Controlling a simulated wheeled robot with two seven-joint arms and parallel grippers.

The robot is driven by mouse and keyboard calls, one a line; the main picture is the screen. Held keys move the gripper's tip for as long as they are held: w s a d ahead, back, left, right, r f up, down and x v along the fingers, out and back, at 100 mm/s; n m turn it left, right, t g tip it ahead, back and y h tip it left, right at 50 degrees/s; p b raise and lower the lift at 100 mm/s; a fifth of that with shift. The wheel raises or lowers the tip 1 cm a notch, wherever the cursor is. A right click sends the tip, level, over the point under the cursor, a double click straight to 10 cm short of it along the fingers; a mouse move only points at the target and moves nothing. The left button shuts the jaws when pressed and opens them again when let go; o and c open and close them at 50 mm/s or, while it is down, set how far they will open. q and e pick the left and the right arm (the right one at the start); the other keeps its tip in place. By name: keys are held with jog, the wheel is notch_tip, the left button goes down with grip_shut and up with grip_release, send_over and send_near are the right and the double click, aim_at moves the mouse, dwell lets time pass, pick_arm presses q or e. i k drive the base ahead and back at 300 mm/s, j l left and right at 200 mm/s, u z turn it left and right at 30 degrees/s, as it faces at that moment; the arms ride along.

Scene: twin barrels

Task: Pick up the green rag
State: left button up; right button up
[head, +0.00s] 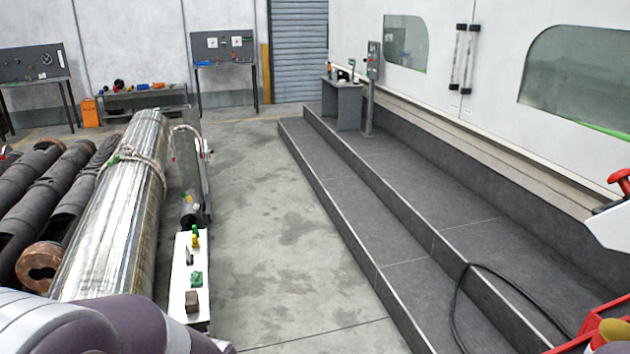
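A small crumpled green item (197,279), which looks like the green rag, lies on a narrow white-topped bench (180,262) left of centre in the head view. It sits between a small dark item (189,257) and a brown block (192,301). Part of my arm, in white and purple, crosses the lower left corner, in front of the bench's near end. Neither of my grippers shows in the head view.
A large shiny metal cylinder (118,225) with a rope (135,155) around it lies left of the bench, beside dark pipes (45,195). Grey floor (285,255) is open to the right, up to dark steps (350,210). A red crate (592,318) stands lower right.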

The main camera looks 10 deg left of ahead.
aim_at(196, 280)
jog(key=i+u, duration=0.45)
jog(key=i+l+u, duration=0.1)
jog(key=i+u, duration=0.2)
jog(key=u, duration=0.15)
jog(key=i+l+u, duration=0.25)
jog(key=u, duration=0.15)
jog(key=i, duration=0.05)
